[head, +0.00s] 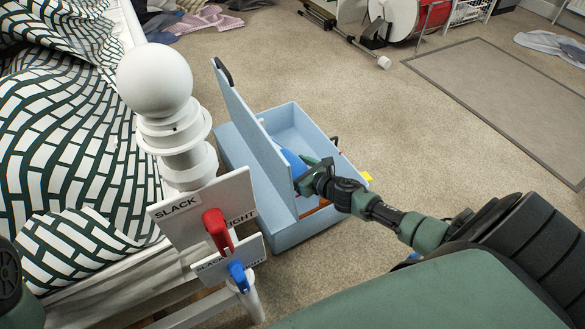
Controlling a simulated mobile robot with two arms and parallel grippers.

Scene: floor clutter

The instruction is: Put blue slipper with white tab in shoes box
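A light-blue box (290,238) with an upright divider or lid panel stands on the carpet beside the bed. A brighter blue item (290,160), possibly the blue slipper, shows inside it against the panel. No white tab can be made out. My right gripper (306,176) reaches in over the box from the right, with its fingers at the blue item. The fingers are too small and dark to tell whether they are closed on it. My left gripper is out of view; only a bit of my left arm shows at the lower left edge.
A white bedpost (172,110) with a sign (203,212), a red lever (217,230) and a blue lever (238,276) stands left of the box. Clothes (207,20) lie at the back.

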